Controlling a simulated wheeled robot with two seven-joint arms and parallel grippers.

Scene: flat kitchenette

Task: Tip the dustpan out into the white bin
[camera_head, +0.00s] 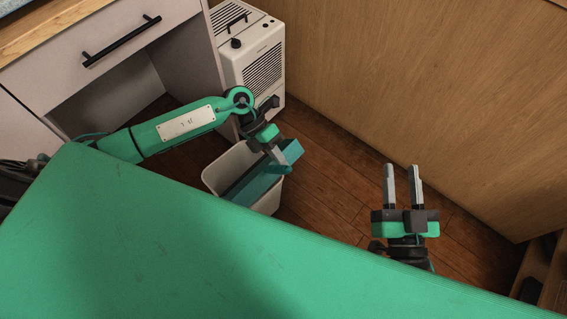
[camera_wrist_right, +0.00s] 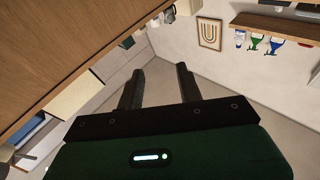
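The teal dustpan (camera_head: 263,182) is at the mouth of the white bin (camera_head: 213,174), tilted, its lower part inside the opening. My left gripper (camera_head: 275,149) comes in from the left above the bin and is shut on the dustpan; its fingers partly hide the grip. Whether anything lies in the pan cannot be seen. The bin stands upright on the floor, its front lower part hidden behind my green body. My right gripper (camera_head: 403,170) is open and empty, well to the right of the bin; its spread fingers also show in the right wrist view (camera_wrist_right: 158,78).
A cream heater-like appliance (camera_head: 252,55) stands behind the bin against a wooden panel (camera_head: 420,80). A grey drawer unit (camera_head: 100,55) with a black handle is at the left. Bare wooden floor (camera_head: 335,180) lies between the bin and my right gripper.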

